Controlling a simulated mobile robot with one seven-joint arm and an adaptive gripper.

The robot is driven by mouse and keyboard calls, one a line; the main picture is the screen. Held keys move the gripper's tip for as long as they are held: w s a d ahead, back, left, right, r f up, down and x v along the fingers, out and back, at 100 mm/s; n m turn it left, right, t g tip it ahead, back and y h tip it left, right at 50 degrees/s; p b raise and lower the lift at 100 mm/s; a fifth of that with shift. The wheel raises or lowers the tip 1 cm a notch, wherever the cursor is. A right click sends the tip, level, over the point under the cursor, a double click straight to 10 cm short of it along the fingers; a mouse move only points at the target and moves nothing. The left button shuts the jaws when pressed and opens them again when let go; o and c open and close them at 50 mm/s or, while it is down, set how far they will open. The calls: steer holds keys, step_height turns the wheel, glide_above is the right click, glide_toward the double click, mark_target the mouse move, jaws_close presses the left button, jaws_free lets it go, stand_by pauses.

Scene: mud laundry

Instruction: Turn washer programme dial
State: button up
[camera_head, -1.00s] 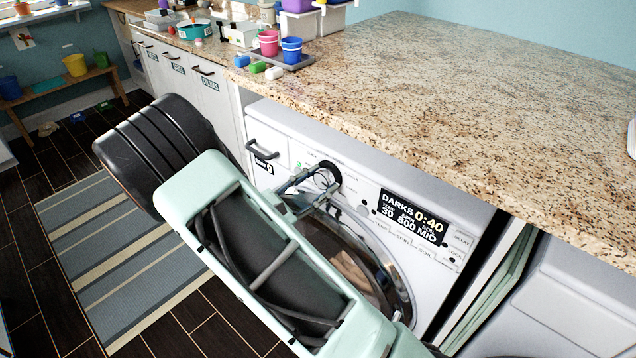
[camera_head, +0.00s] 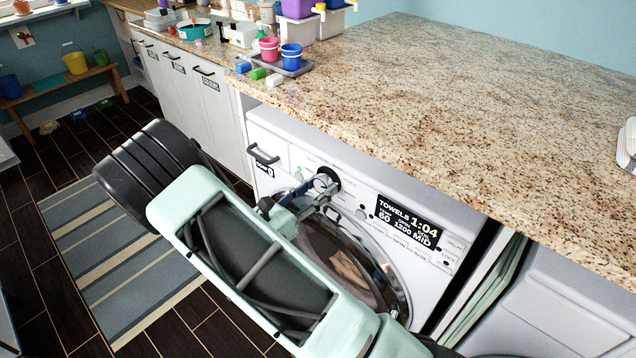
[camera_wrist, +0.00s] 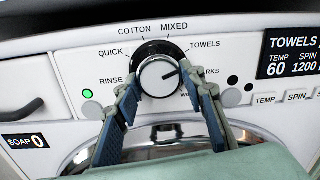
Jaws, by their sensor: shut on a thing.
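The washer's programme dial (camera_wrist: 158,72) is a silver knob with a black collar on the white front panel. It also shows in the head view (camera_head: 325,181). Its dark pointer mark points right and slightly up, towards the TOWELS side. Labels run around it: RINSE, QUICK, COTTON, MIXED, TOWELS, and one partly hidden ending in RKS. My gripper (camera_wrist: 159,80) is shut on the dial, one finger on each side. The fingers cover labels at the lower right. The display (camera_head: 408,220) reads TOWELS, 1:04, 60, 1200, MID.
A granite counter (camera_head: 450,110) overhangs the washer just above the panel. The soap drawer handle (camera_head: 263,155) sticks out left of the dial. The round door (camera_head: 400,285) lies below my gripper. Small buttons (camera_wrist: 231,97) sit to the right. Cups on a tray (camera_head: 298,68) stand at the back.

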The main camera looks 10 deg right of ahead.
steer(key=n+p, duration=0.3)
steer(key=n, duration=0.3)
steer(key=shift+s+r+n, duration=0.1)
steer(key=shift+n, duration=0.3)
steer(key=n+p, duration=0.3)
steer(key=n, duration=0.3)
steer(key=shift+s+d+n+t, duration=0.1)
steer(key=shift+n+t, duration=0.2)
steer(key=n+p, duration=0.2)
steer(key=n, duration=0.4)
steer(key=shift+r+n, duration=0.15)
steer(key=shift+n, duration=0.15)
steer(key=n+p, duration=0.1)
steer(key=n, duration=0.5)
steer(key=shift+y+p, duration=0.3)
steer(key=shift+p, duration=0.1)
steer(key=shift+n, duration=0.3)
